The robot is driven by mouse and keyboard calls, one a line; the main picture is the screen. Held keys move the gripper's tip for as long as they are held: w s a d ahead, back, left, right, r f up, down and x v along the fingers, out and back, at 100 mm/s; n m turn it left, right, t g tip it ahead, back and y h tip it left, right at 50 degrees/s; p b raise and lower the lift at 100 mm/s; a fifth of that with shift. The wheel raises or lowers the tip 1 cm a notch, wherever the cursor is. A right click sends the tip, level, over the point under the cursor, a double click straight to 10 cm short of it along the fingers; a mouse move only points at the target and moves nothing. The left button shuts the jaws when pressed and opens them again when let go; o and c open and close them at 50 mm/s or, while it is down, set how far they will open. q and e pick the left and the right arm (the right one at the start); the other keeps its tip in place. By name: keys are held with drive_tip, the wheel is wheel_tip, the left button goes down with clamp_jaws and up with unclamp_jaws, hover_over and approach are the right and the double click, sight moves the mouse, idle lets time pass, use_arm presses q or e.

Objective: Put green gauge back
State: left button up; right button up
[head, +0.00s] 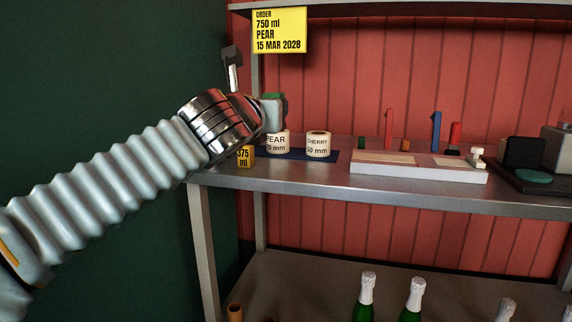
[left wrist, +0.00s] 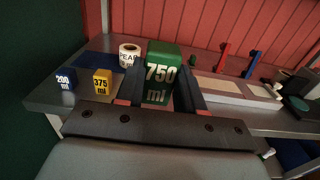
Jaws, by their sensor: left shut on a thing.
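The green gauge, a block marked 750 ml (left wrist: 162,70), is held between the dark fingers of my left gripper (left wrist: 160,97). In the head view only a little green of the gauge (head: 272,96) shows above my left gripper (head: 272,113), over the left end of the bench. The yellow 375 ml gauge (head: 245,157) stands near the bench's left end; it also shows in the left wrist view (left wrist: 102,82). The blue 200 ml gauge (left wrist: 65,78) stands left of the yellow one; my arm hides it in the head view. My right gripper is out of view.
A PEAR roll (head: 277,143) and a CHERRY roll (head: 318,145) stand on a dark blue mat (head: 332,157). A white board (head: 420,174) lies right of them, with red and blue upright pieces behind. A dark machine (head: 525,153) is farther right. Bottles (head: 413,298) stand below.

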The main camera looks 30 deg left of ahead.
use_arm(q)
drive_tip(key=w+a+f+b, duration=0.1)
drive_tip(key=w+a+f, duration=0.1)
drive_tip(key=w+f, duration=0.1)
drive_tip(key=w+a+f+b, duration=0.1)
drive_tip(key=w+f+b, duration=0.1)
drive_tip(key=w, duration=0.3)
drive_tip(key=w+a+f+b, duration=0.1)
drive_tip(key=w+a+f, duration=0.1)
drive_tip(key=w+f, duration=0.2)
drive_tip(key=shift+w+a+f, duration=0.1)
drive_tip(key=shift+w+a, duration=0.05)
drive_tip(key=shift+a, duration=0.15)
drive_tip(key=shift+w+f+b, duration=0.15)
drive_tip(key=shift+f+b, duration=0.1)
drive_tip(key=shift+b, duration=0.1)
drive_tip(key=f+b, duration=0.2)
drive_tip(key=f, duration=0.1)
drive_tip(key=shift+w+a, duration=0.15)
drive_tip(key=shift+w, duration=0.05)
drive_tip(key=shift+f+b, duration=0.3)
drive_tip(key=shift+b, duration=0.15)
drive_tip(key=shift+r, duration=0.15)
drive_tip(key=o, duration=1)
